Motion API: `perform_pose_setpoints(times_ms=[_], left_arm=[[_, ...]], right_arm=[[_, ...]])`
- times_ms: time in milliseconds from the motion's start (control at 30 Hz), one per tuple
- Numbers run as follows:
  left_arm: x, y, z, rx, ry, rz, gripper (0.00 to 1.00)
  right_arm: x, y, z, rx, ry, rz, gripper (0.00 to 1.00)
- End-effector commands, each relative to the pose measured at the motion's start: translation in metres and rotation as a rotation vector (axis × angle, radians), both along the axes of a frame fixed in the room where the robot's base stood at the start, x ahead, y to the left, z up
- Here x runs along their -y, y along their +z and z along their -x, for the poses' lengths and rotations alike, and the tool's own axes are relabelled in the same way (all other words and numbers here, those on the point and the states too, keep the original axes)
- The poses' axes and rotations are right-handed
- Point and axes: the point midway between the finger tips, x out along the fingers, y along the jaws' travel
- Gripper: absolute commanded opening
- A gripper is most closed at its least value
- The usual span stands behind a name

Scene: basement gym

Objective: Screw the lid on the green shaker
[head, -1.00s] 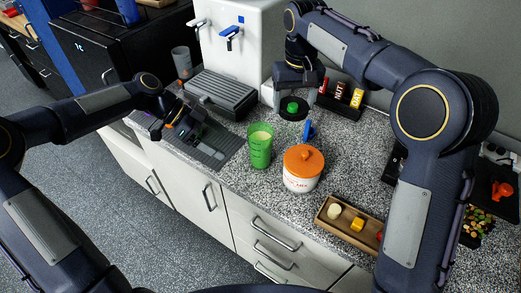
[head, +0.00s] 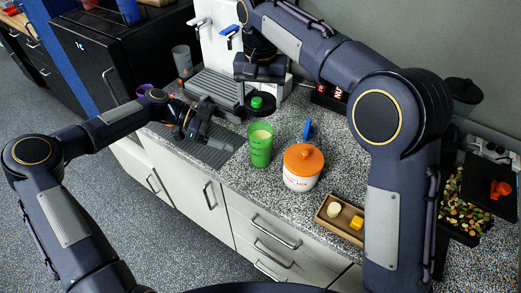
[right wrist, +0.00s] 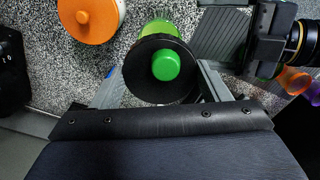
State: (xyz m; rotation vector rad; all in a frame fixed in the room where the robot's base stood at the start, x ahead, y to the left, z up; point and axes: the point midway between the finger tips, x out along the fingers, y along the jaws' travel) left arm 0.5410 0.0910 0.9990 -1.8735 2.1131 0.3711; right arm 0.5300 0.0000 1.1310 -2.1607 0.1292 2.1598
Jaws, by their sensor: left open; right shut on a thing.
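The green shaker (head: 260,152) stands upright and open on the speckled counter, with pale contents inside. My right gripper (head: 258,90) is shut on the lid (head: 257,103), a black disc with a green cap. The lid is off the shaker, behind its mouth in the head view. In the right wrist view the lid (right wrist: 165,68) sits between the fingers and partly hides the shaker (right wrist: 160,27). My left gripper (head: 226,133) is open, low over the counter to the left of the shaker, with a gap between them. It also shows in the right wrist view (right wrist: 262,40).
A white jar with an orange lid (head: 301,170) stands close right of the shaker, a blue object (head: 308,130) behind it. A wooden tray (head: 333,225) lies at the front right. A dark ribbed mat (head: 215,152) lies left, below a white dispenser (head: 215,50).

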Motion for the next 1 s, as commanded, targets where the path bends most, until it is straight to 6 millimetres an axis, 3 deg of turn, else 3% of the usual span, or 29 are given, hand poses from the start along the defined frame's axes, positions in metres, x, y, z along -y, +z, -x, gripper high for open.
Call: perform_pose_setpoints(times_ms=[300,500,967,1000], left_arm=[[0.058,-0.024,0.008,-0.002,-0.006,0.001,0.86],[0.082,-0.034,0.011,-0.002,-0.002,0.0,0.86],[0.091,-0.038,0.011,-0.001,-0.001,0.0,0.86],[0.091,-0.038,0.011,0.0,-0.001,0.0,0.82]], right_arm=[[0.0,0.0,0.0,0.0,0.0,0.0,0.48],[0.0,0.0,0.0,0.0,0.0,0.0,0.48],[0.0,0.0,0.0,0.0,0.0,0.0,0.48],[0.0,0.0,0.0,0.0,0.0,0.0,0.48]])
